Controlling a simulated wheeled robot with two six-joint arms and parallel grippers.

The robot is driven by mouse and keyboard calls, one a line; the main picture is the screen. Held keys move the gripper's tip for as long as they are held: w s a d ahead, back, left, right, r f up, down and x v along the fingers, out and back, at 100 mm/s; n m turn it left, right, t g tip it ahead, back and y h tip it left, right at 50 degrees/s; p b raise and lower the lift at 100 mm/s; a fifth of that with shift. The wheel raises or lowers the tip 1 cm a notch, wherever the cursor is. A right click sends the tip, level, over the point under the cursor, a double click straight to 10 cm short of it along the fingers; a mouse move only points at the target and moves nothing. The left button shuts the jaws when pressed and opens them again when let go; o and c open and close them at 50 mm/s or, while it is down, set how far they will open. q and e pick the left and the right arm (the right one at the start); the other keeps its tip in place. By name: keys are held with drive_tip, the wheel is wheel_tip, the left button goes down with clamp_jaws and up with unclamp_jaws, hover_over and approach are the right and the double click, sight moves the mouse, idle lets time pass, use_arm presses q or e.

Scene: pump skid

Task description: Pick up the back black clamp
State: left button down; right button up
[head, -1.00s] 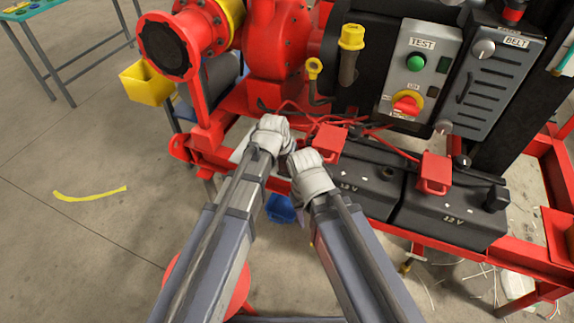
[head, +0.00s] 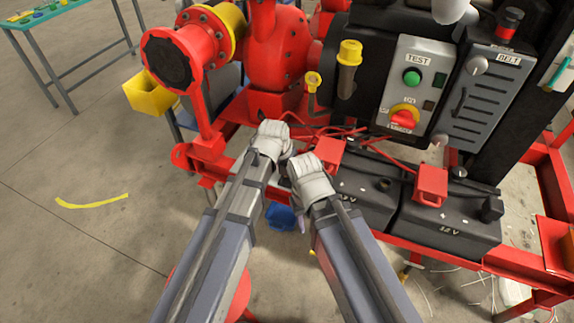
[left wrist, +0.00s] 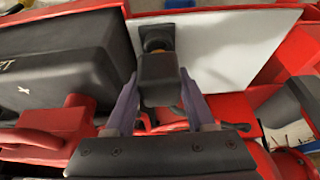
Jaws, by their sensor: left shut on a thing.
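A black clamp (left wrist: 159,80) is between the two fingers of my left gripper (left wrist: 157,92) in the left wrist view; the gripper is shut on it. A dark round part with a brass tint shows just beyond the clamp; I cannot tell whether they touch. In the head view my left gripper (head: 272,132) is at the left end of the batteries, and its fingers and the clamp are hidden by the wrist. My right gripper (head: 306,168) is beside it, lower and to the right; its fingers are hidden too.
Black batteries (head: 440,221) sit in a red frame, with red clamps (head: 431,184) and red cables above. A grey test panel (head: 408,85) stands behind. A red pump (head: 277,45) is at the back left. In the left wrist view a pale plate (left wrist: 225,45) lies beyond the clamp.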

use_arm(q)
wheel_tip(320, 180, up, 7)
drive_tip(key=p, duration=0.6)
drive_tip(key=shift+r, duration=0.1)
